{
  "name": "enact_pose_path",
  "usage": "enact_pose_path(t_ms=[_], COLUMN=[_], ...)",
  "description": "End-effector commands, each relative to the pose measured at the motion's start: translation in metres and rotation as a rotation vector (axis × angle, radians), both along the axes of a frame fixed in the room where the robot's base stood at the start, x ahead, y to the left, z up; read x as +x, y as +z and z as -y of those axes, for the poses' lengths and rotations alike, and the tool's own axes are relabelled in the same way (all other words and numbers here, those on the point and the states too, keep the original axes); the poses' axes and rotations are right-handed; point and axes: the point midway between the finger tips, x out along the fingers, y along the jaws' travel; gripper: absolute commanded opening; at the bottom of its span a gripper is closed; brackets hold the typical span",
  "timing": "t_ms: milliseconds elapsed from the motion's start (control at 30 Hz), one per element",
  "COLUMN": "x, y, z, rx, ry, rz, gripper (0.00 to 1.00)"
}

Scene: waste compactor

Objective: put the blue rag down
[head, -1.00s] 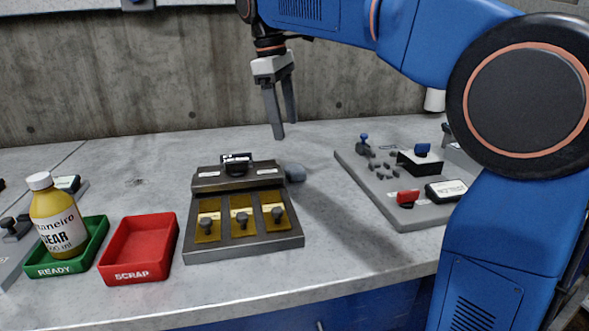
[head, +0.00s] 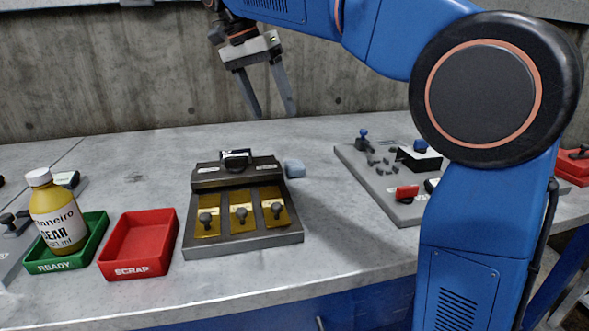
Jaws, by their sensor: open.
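A red SCRAP tray (head: 138,270) and a green READY tray (head: 98,238) holding a yellow bottle (head: 58,216) stand at the left. A grey panel (head: 365,178) with a red control (head: 406,193) is at the right, partly behind my arm. The concrete wall (head: 120,85) closes the back.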

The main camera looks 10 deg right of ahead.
Motion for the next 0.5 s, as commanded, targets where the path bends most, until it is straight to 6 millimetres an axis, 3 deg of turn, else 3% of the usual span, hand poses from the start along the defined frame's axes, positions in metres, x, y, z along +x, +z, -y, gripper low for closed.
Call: enact_pose_path(t_ms=[300,500], x=[-0.001,-0.002], y=[0.008,0.012], z=[-0.011,-0.014], rx=[-0.048,-0.063], ry=[-0.512,-0.704], rz=[0.191,0.269], gripper=[0.69,0.69])
